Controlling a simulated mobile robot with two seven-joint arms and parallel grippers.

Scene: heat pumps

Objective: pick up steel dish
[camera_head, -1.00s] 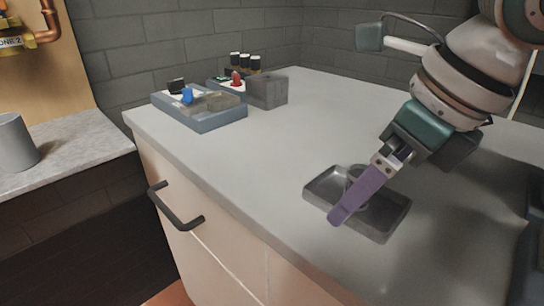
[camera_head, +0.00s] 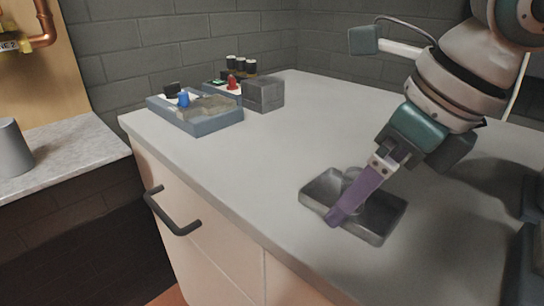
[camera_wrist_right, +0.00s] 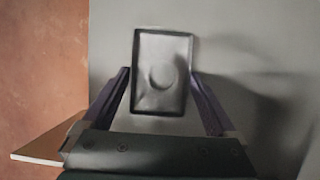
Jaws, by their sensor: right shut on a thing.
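The steel dish (camera_head: 385,218) is a shallow grey rectangular tray with a round mark in its middle. It lies at the front of the grey counter, or just above it; I cannot tell whether it still touches. My right gripper (camera_head: 348,205) reaches down from the upper right, shut on the dish, with a purple finger across its near side. In the right wrist view, the dish (camera_wrist_right: 160,98) sits between the two purple fingers of my right gripper (camera_wrist_right: 160,75), one at each long side. My left gripper is not in view.
A blue-grey tray (camera_head: 207,125) with small parts stands at the back left of the counter (camera_head: 240,165), beside a grey block (camera_head: 263,94). A dark drawer handle (camera_head: 172,215) juts out in front. The counter's middle is clear.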

